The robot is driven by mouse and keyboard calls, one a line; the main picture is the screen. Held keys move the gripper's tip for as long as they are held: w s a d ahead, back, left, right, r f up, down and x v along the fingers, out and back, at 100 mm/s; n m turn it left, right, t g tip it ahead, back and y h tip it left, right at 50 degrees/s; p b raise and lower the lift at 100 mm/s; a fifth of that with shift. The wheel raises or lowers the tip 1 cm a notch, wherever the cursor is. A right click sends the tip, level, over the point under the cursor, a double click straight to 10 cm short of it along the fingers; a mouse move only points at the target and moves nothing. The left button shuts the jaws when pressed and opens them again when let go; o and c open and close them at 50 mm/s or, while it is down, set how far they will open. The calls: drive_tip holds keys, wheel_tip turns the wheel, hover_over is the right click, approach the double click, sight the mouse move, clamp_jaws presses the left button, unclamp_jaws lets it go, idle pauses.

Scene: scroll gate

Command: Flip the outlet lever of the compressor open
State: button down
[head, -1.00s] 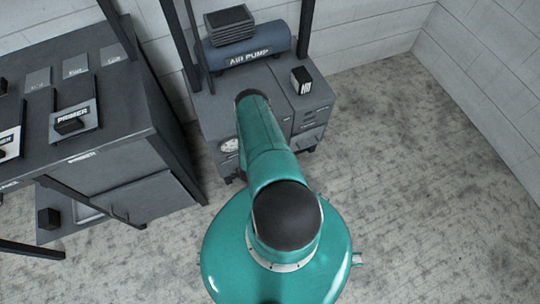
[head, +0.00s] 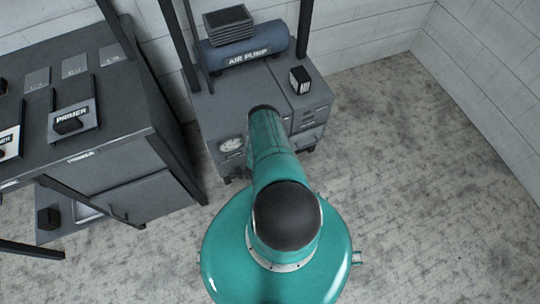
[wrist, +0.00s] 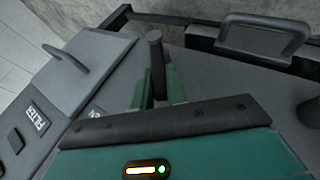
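The compressor is a blue-grey tank marked AIR PUMP (head: 248,58) on a grey cabinet (head: 228,103), in the head view. My teal arm covers part of the cabinet's front, and my gripper is hidden there. In the wrist view my gripper (wrist: 156,88) has two green fingers on either side of an upright dark bar with a round end (wrist: 154,60). It looks like a lever handle, but its label cannot be seen. The fingers stand close to the bar; whether they press on it cannot be told.
A grey flap with a curved handle (wrist: 90,70) and a dark frame with a handle (wrist: 265,38) flank the bar. A workbench (head: 105,130) stands left; floor at right (head: 420,150) is clear.

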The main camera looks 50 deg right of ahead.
drive_tip(key=shift+d+r, duration=0.1)
drive_tip(key=shift+r, duration=0.05)
drive_tip(key=shift+s+d+r+m+t+y, duration=0.2)
drive_tip(key=shift+d+t+y, duration=0.15)
drive_tip(key=shift+y, duration=0.3)
drive_tip(key=shift+s+d+r+m+t+y, duration=0.1)
drive_tip(key=shift+s+d+r+t+y, duration=0.15)
drive_tip(key=shift+y, duration=0.4)
drive_tip(key=shift+s+d+m+t+y, duration=0.3)
drive_tip(key=shift+d+t+y, duration=0.4)
drive_tip(key=shift+y, duration=0.6)
drive_tip(key=c, duration=1.4)
unclamp_jaws()
drive_tip(key=shift+s+r, duration=0.1)
drive_tip(key=s+a+r, duration=0.2)
drive_tip(key=s+a, duration=0.6)
drive_tip(key=s, duration=0.2)
drive_tip(key=shift+r, duration=0.3)
